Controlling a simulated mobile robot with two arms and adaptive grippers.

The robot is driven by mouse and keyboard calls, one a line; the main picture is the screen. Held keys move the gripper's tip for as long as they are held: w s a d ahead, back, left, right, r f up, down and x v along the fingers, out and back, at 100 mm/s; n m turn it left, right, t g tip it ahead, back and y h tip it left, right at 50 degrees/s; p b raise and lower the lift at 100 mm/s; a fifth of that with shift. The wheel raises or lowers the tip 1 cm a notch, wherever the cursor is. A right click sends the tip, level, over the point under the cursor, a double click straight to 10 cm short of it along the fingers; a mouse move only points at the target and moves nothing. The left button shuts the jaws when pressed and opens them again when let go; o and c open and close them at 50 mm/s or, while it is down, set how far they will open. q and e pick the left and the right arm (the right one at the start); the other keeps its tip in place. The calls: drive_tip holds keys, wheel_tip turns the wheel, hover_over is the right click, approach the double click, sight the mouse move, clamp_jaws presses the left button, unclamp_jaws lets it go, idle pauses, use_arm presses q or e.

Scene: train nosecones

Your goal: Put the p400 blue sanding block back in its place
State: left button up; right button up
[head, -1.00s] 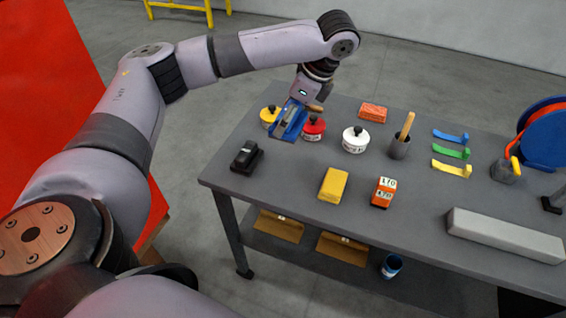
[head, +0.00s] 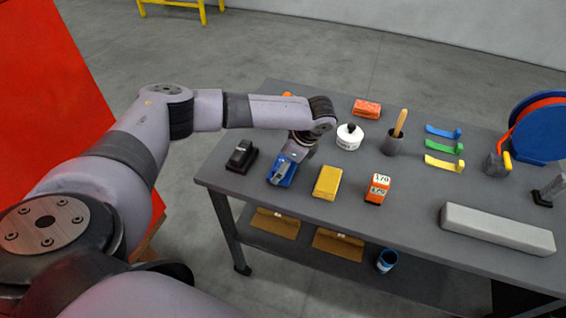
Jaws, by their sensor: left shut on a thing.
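The blue sanding block (head: 279,176) has a grey top part and is at the table's left end, between a black block (head: 240,158) and a yellow block (head: 327,181). My left gripper (head: 290,161) is shut on the blue block from above, pointing down. The block looks at or just above the tabletop; I cannot tell if it touches. Its p400 marking is not readable. My right gripper is not in view.
On the grey table (head: 400,222) stand an orange-and-white block (head: 377,188), a white pot (head: 349,137), a cup with a wooden handle (head: 393,144), a red block (head: 367,108) and a long grey bar (head: 497,229). My left arm hides the table's back left.

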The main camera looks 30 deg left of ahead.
use_arm(q)
drive_tip(key=shift+f, duration=0.1)
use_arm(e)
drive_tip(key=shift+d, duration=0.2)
use_arm(q)
drive_tip(key=o, duration=1)
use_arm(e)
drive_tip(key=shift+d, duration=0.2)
use_arm(q)
drive_tip(key=shift+o, duration=0.2)
drive_tip(key=b+v, duration=0.2)
drive_tip(key=v, duration=1)
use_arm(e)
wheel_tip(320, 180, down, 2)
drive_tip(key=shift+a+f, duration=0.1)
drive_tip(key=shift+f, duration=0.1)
use_arm(q)
drive_tip(key=shift+s, duration=0.1)
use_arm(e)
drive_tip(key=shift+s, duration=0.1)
